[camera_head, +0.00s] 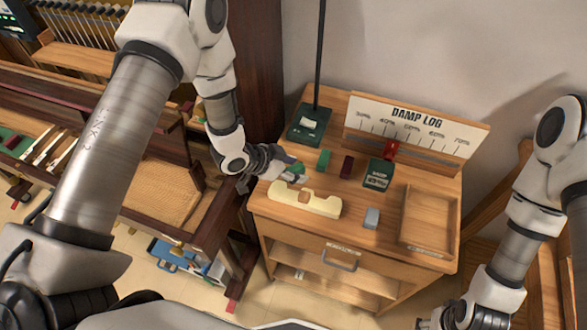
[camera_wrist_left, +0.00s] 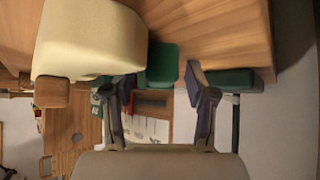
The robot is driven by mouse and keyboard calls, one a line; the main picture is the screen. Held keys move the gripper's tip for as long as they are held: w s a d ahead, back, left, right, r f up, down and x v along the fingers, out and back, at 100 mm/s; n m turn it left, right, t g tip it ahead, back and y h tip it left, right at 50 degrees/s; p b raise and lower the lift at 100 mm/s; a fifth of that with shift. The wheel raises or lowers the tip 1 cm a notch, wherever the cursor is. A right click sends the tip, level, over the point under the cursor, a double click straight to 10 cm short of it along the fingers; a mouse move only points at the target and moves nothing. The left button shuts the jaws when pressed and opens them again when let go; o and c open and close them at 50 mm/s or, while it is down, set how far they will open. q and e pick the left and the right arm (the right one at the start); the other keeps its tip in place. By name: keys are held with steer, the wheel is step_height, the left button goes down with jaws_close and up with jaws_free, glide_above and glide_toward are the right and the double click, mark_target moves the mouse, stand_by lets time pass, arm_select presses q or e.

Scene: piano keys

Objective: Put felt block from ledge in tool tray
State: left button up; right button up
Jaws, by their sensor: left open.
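A small green block (camera_head: 297,168) lies at the fingertips of my left gripper (camera_head: 288,169), behind the cream notched piece on the wooden bench top. In the left wrist view a green block (camera_wrist_left: 162,64) shows between the two spread fingers of the left gripper (camera_wrist_left: 158,84); whether they touch it I cannot tell. The gripper is open. A second green block (camera_head: 324,160) stands just to the right. A shallow wooden tray (camera_head: 403,238) with a raised rim sits at the right end of the bench, apparently empty. My right gripper (camera_head: 450,318) is partly cut off at the lower edge.
The cream notched piece (camera_head: 322,206) is close in front of the left gripper and large in the wrist view (camera_wrist_left: 110,35). A dark red block (camera_head: 347,167), a green box (camera_head: 378,174) and a grey block (camera_head: 372,218) stand between gripper and tray. The Damp Log board (camera_head: 417,125) stands behind.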

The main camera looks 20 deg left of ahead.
arm_select(q)
steer(key=shift+s+a, duration=0.1)
steer(key=shift+a, duration=0.05)
steer(key=c, duration=1)
steer(key=shift+r, duration=0.15)
